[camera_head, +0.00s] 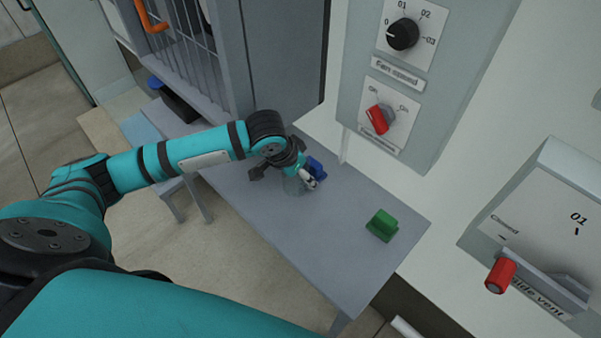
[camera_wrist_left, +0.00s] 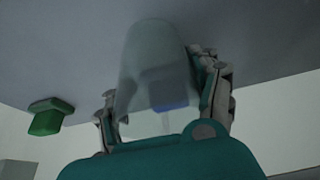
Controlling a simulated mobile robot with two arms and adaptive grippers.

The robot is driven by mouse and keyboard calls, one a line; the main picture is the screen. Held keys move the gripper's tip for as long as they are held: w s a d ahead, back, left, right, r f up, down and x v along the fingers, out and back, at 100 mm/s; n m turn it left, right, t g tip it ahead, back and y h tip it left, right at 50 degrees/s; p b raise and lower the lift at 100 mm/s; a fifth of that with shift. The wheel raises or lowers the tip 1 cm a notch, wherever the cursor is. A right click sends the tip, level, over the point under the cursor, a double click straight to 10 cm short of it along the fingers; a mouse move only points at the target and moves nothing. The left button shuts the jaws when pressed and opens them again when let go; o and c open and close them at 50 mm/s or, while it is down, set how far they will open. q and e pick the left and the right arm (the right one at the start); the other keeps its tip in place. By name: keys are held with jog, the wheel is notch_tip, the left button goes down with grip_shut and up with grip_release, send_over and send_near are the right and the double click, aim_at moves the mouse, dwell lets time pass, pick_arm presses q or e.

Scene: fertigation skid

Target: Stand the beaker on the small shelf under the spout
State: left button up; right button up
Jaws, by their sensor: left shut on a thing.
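The beaker (camera_wrist_left: 158,55) is clear and fills the middle of the left wrist view. It also shows faintly in the head view (camera_head: 292,186), over the grey table. My left gripper (camera_head: 302,180) is shut on the beaker, with one finger on each side of it in the left wrist view (camera_wrist_left: 162,98). I cannot tell whether the beaker touches the table. I cannot make out the small shelf or the spout in either view. My right gripper is out of view.
A blue block (camera_head: 315,167) is close beside my left gripper, and it shows through the beaker. A green block (camera_head: 382,225) lies farther right on the grey table (camera_head: 335,245). A barred cabinet (camera_head: 215,50) stands behind, and a control panel (camera_head: 375,150) hangs above.

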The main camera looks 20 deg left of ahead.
pick_arm(q)
jog(key=shift+w+f, duration=0.15)
jog(key=shift+f, duration=0.15)
jog(key=shift+d, duration=0.1)
jog(key=o, duration=1.2)
